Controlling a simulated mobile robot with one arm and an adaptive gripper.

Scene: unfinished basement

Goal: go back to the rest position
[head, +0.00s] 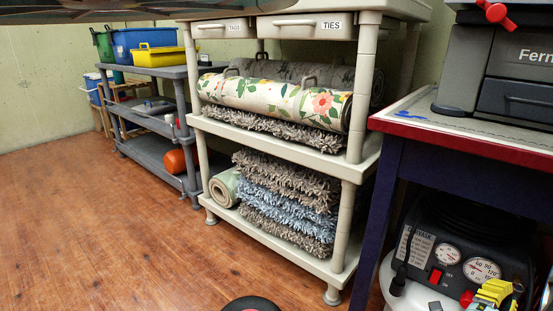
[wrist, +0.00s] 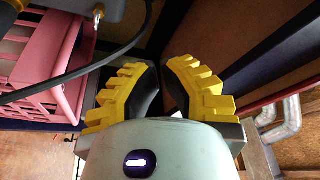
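My gripper (wrist: 160,70) has yellow ridged fingers with dark inner pads. The fingers lean together and their tips look nearly touching, with nothing seen between them. Part of the gripper (head: 494,292) also shows in yellow at the lower right of the head view, in front of a compressor (head: 455,265) with round gauges. The rest of the arm is mostly out of the frame.
In the wrist view, a pink crate (wrist: 40,70) is at the left. A dark purple-legged workbench (head: 395,205) stands close at the right of the head view. A beige shelf (head: 265,133) holds rolled and stacked rugs. Wooden floor (head: 90,215) is clear at left.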

